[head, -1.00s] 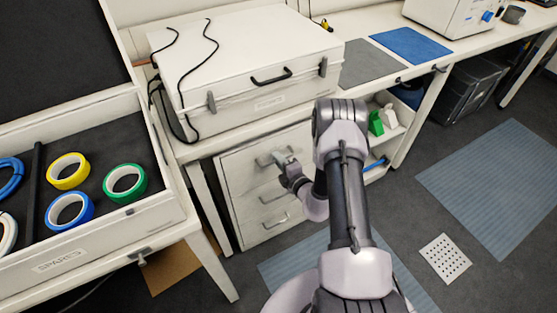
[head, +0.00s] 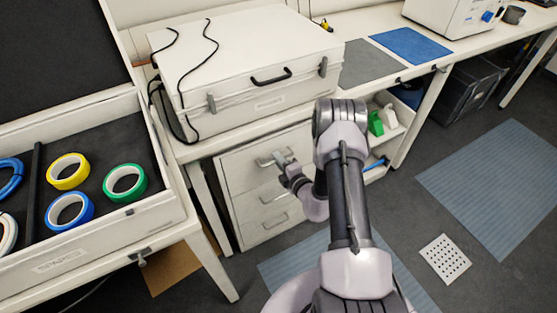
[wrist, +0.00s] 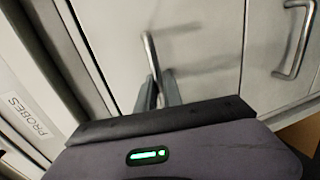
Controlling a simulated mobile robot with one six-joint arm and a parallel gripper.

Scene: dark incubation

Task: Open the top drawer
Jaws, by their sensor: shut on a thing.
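The drawer unit (head: 237,213) is pale grey and stands under the bench. Its top drawer (head: 237,173) looks flush with the drawers below, as far as I can tell. The top drawer's bar handle (head: 264,161) also shows in the wrist view (wrist: 149,48). My gripper (head: 280,157) is at this handle, in front of the drawer face. In the wrist view its fingers (wrist: 156,92) are shut on the handle bar, and they hide the near part of it. My arm hides the right part of the drawer unit.
A white case (head: 240,75) lies on the bench above. A table with a tray of tape rolls (head: 126,183) stands at the left. Open floor (head: 400,220) lies to the right.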

